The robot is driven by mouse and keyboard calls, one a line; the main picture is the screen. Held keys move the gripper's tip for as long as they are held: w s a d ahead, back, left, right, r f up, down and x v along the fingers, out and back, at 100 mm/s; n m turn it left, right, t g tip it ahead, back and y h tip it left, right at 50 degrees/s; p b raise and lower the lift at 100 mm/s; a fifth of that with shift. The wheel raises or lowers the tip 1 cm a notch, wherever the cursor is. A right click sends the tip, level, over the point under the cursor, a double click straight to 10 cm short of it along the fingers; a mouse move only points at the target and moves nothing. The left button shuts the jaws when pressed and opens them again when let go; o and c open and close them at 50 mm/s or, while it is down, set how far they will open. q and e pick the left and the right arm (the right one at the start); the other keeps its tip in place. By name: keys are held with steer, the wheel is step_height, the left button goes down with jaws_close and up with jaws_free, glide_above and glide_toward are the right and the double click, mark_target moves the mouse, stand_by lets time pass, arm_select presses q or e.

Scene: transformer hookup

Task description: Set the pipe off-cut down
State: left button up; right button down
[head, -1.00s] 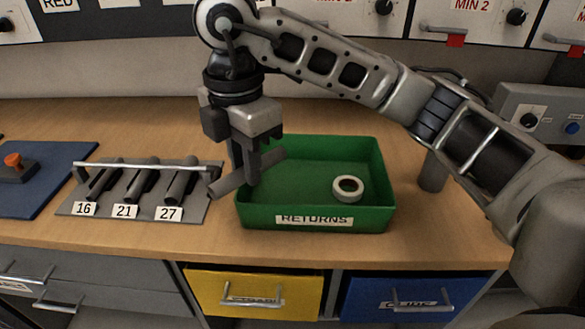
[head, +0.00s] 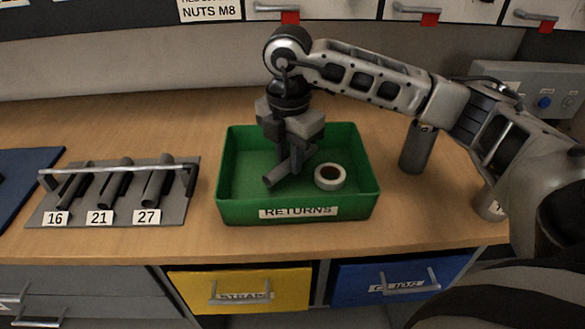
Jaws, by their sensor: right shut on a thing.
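The pipe off-cut (head: 273,180) is a short dark grey tube. My right gripper (head: 290,165) is shut on it and holds it tilted, inside the outline of the green returns tray (head: 235,209). I cannot tell whether the off-cut touches the tray floor. A white ring-shaped roll (head: 330,178) lies in the tray, just right of the gripper. My left gripper is not in view.
Left of the tray is a grey rack (head: 190,212) with tubes marked 16, 21 and 27. A dark grey cylinder (head: 415,150) stands right of the tray. A yellow drawer (head: 290,285) and a blue drawer (head: 350,285) are below the bench. The bench behind the rack is clear.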

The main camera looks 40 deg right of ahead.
steer(key=f, duration=0.3)
steer(key=shift+d+f, duration=0.2)
steer(key=shift+d, duration=0.15)
steer(key=shift+f, duration=0.25)
steer(key=shift+f, duration=0.15)
steer(key=c, duration=1.3)
jaws_free()
